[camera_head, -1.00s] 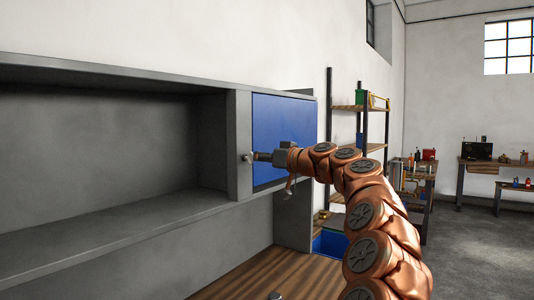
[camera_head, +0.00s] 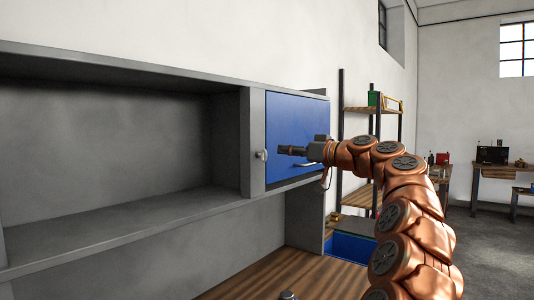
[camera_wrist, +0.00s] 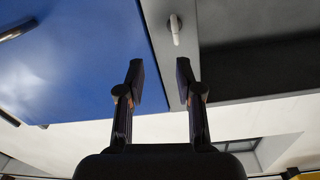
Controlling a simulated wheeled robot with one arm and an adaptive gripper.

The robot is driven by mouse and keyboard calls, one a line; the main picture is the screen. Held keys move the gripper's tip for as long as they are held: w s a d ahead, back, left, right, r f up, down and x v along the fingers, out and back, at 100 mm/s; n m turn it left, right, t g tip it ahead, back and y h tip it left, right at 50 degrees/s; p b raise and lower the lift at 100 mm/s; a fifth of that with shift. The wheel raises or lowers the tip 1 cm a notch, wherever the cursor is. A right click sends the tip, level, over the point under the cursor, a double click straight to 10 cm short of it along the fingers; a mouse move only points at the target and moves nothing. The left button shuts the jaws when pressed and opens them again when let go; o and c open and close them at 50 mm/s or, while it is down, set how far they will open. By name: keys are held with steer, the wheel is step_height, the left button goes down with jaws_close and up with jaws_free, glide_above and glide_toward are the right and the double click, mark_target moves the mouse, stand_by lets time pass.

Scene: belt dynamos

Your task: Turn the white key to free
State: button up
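The white key (camera_head: 261,155) sits on the grey cabinet frame beside the blue door (camera_head: 292,122). In the wrist view the key (camera_wrist: 177,30) is a small pale lever on the grey upright, its long end towards the bottom of the picture. My gripper (camera_head: 281,150) is in front of the blue door, just right of the key and apart from it. In the wrist view my gripper's two dark fingers (camera_wrist: 160,80) are spread with nothing between them. The key shows beyond the fingertips.
The blue door appears shut, with a metal handle (camera_wrist: 18,30) on it. An open grey shelf compartment (camera_head: 110,150) lies to the left. A wooden worktop (camera_head: 270,276) is below. A shelving rack (camera_head: 372,108) stands behind my arm.

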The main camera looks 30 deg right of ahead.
steer(key=shift+b+v, duration=0.55)
steer(key=shift+v, duration=1.35)
steer(key=shift+d, duration=0.1)
steer(key=v, duration=1.2)
